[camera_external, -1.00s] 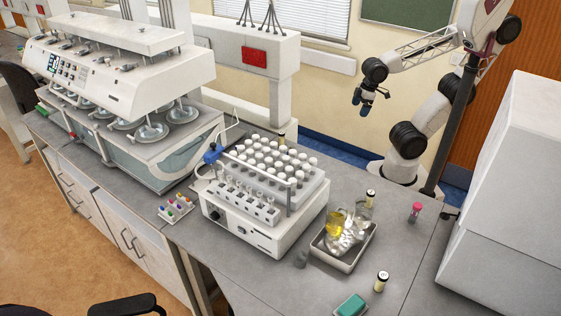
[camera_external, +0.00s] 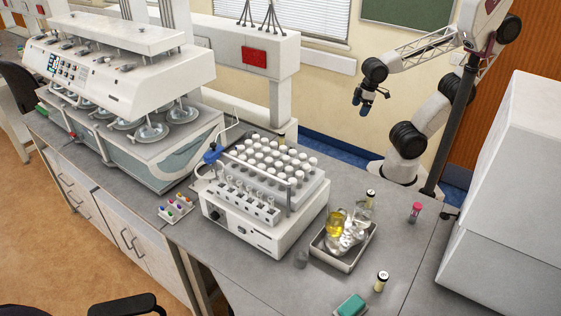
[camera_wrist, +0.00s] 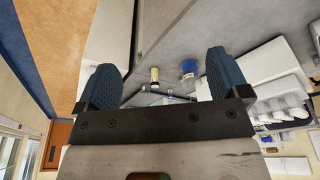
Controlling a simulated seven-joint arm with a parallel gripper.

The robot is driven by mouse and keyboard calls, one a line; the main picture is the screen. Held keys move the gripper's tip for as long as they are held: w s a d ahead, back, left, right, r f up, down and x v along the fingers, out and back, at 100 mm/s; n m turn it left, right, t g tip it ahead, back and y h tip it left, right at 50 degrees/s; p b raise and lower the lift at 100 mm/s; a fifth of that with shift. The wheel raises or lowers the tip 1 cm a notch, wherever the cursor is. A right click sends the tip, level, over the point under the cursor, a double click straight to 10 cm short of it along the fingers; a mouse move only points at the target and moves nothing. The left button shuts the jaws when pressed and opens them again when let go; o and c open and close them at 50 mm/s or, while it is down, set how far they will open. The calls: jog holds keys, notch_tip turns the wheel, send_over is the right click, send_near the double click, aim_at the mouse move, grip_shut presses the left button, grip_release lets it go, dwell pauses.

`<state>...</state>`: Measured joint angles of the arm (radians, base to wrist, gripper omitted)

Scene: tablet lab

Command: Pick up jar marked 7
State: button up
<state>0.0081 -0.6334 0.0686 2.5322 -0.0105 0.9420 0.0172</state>
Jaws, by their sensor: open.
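My gripper (camera_external: 363,102) is open and empty, held in the air near the wall, above and behind the bench. In the wrist view its two blue fingers (camera_wrist: 160,82) stand wide apart. Small pale jars with dark-banded white caps stand upright on the bench: a front jar (camera_external: 380,281) near the green block, a jar (camera_external: 370,197) behind the tray, and one partly hidden jar (camera_external: 281,141) behind the vial rack. Their cap marks are too small to read, so I cannot tell which is 7. One such jar (camera_wrist: 154,75) shows between the fingers in the wrist view, well beyond them.
A metal tray (camera_external: 347,266) holds a yellow-liquid flask and clear glassware. A white machine (camera_external: 265,232) carries a rack of white-capped vials. A pink-topped item (camera_external: 415,212) and a green block (camera_external: 351,305) are on the bench. A large white cabinet (camera_external: 510,200) stands at right.

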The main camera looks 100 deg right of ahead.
jog(key=c, duration=0.5)
jog(key=m+g+y, duration=0.1)
jog(key=m+y, duration=1.3)
jog(key=m, duration=0.5)
send_near(373, 196)
jog(key=shift+s+a+f, duration=0.15)
jog(key=shift+a+f, duration=0.05)
jog(key=shift+f, duration=0.25)
jog(key=shift+s+a+f, duration=0.15)
jog(key=shift+a+f, duration=0.05)
jog(key=shift+f, duration=0.25)
jog(key=shift+a+f, duration=0.1)
jog(key=shift+a, duration=0.05)
jog(key=shift+x, duration=1.15)
jog(key=shift+a+f, duration=0.1)
jog(key=shift+x, duration=2.45)
